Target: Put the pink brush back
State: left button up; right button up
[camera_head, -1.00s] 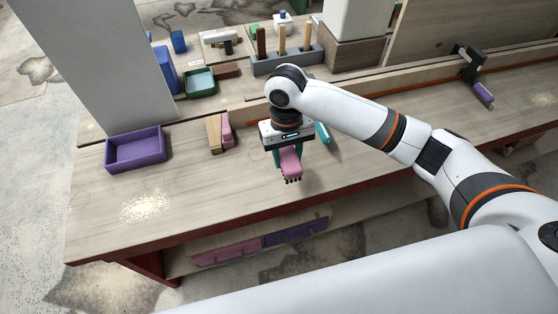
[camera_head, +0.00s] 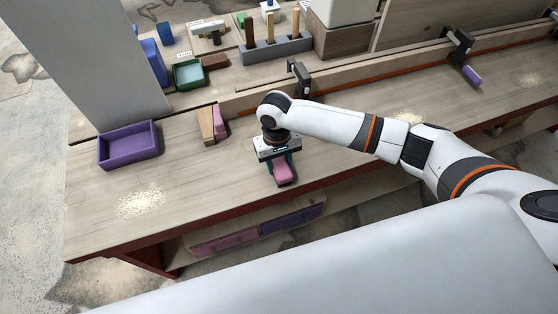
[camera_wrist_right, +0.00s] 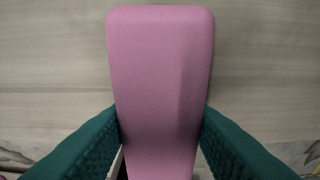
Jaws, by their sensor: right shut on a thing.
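The pink brush (camera_head: 283,174) is in my right gripper (camera_head: 281,163), over the front part of the workbench (camera_head: 200,180). In the right wrist view the pink body of the brush (camera_wrist_right: 162,75) fills the middle, between two teal fingers (camera_wrist_right: 160,140) closed on its sides. Its bristles are hidden from the wrist camera, and I cannot tell whether they touch the bench top. Below the bench front, a pink panel (camera_head: 225,241) and a purple panel (camera_head: 292,219) lie side by side on a lower shelf. My left gripper is not in view.
Sawdust piles (camera_head: 140,201) lie on the bench. A black clamp (camera_head: 301,80) stands behind my arm. The bench's front left is mostly clear.

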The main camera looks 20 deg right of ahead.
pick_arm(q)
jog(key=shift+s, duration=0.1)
pick_arm(e)
jog(key=shift+f, duration=0.1)
jog(key=o, duration=0.8)
jog(key=shift+c, duration=0.2)
jog(key=shift+o, duration=1)
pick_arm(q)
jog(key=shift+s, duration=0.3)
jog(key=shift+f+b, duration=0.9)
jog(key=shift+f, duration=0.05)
pick_arm(e)
notch_tip(320, 180, up, 12)
jog(key=w, duration=0.1)
jog(key=shift+w, duration=0.2)
jog(key=shift+a, duration=0.1)
